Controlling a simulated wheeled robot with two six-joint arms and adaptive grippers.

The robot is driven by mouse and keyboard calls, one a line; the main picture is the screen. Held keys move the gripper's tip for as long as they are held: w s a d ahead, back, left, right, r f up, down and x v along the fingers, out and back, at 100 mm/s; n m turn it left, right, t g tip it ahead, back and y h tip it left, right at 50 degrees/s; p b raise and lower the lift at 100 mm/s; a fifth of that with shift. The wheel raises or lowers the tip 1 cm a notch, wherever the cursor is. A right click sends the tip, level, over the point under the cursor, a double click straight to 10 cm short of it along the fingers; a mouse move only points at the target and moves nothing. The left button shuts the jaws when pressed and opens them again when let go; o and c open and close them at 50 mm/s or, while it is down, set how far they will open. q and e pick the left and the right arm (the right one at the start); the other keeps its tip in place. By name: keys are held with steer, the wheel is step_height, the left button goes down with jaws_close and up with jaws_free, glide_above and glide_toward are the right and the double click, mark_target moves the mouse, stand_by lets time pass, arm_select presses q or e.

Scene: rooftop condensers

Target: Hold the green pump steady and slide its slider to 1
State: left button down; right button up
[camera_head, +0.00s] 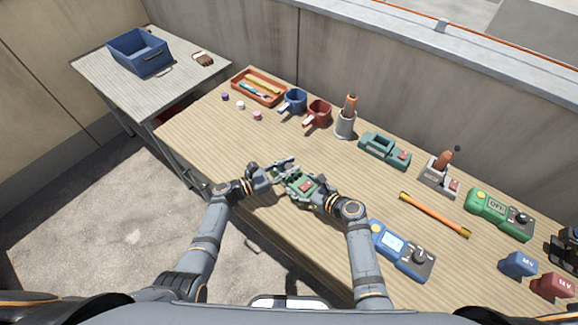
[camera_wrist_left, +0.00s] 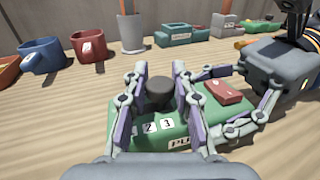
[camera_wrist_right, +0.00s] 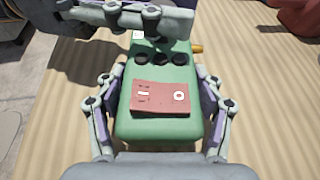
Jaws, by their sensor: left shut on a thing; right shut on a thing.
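The green pump (camera_head: 291,184) lies on the wooden table between my two grippers. In the left wrist view, its green body (camera_wrist_left: 192,121) carries printed digits, with 2 and 3 readable and the place for 1 mostly hidden by a finger. My left gripper (camera_wrist_left: 160,82) is shut on the dark slider knob (camera_wrist_left: 160,95), which stands upright behind the digits, near the 3. My right gripper (camera_wrist_right: 158,92) is shut on the pump's other end, one finger along each side. A red switch block (camera_wrist_right: 160,97) sits on top between those fingers.
A teal device (camera_head: 383,151), a blue meter (camera_head: 402,251) and an orange-yellow rod (camera_head: 434,214) lie to the right. Blue (camera_head: 292,101) and red (camera_head: 318,113) mugs and an orange tray (camera_head: 246,92) stand behind. Bare tabletop lies left of the pump.

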arm_select(q)
steer(key=shift+s+d, duration=0.1)
arm_select(e)
steer(key=shift+s+f, duration=0.1)
steer(key=shift+f, duration=0.1)
arm_select(q)
steer(key=shift+w+a, duration=1.35)
steer(key=shift+a, duration=0.05)
steer(key=c, duration=1.1)
jaws_free()
steer(key=shift+o, duration=0.2)
steer(key=v, duration=1.2)
steer(key=shift+s, duration=0.1)
